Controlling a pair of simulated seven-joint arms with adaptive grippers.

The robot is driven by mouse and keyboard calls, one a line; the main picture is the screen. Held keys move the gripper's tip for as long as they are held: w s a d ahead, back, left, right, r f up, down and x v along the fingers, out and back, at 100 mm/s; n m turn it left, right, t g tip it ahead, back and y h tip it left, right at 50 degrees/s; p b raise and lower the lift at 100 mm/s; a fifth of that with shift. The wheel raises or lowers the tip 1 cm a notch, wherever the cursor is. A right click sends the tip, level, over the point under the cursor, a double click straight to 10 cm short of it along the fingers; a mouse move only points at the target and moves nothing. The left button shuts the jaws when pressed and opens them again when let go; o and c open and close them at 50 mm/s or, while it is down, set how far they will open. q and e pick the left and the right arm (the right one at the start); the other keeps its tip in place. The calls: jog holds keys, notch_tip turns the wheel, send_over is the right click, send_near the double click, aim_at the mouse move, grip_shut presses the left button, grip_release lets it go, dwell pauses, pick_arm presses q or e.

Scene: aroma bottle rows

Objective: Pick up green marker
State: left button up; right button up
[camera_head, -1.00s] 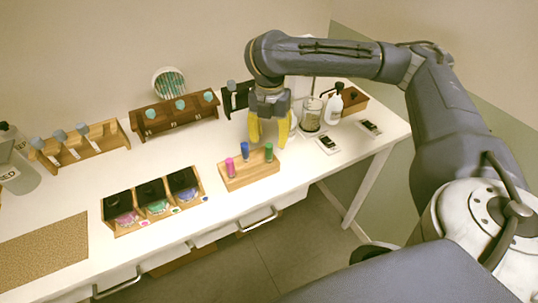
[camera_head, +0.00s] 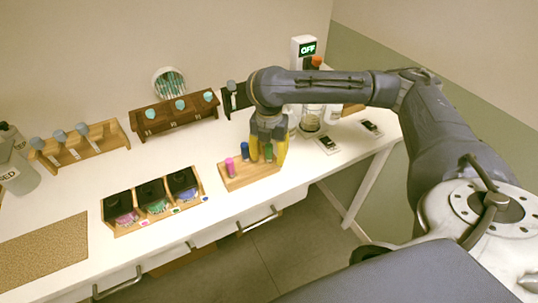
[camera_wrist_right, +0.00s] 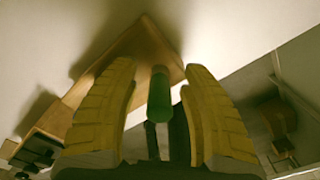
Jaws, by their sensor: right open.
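The green marker (camera_head: 268,153) stands upright in a wooden holder (camera_head: 240,183), at its right end. A pink marker (camera_head: 230,167) and a blue marker (camera_head: 245,151) stand in the same holder. My right gripper (camera_head: 268,158) is over the right end of the holder, its yellow fingers on either side of the green marker. In the right wrist view the green marker (camera_wrist_right: 159,95) shows between the two open fingers (camera_wrist_right: 160,85), with gaps on both sides. My left gripper is not in view.
A wooden box with three dark-lidded compartments (camera_head: 120,229) stands left of the holder. Bottle racks (camera_head: 174,121) line the back. The table's front edge is close to the holder.

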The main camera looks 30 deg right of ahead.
jog(key=shift+f, duration=0.15)
grip_shut()
dwell(0.4)
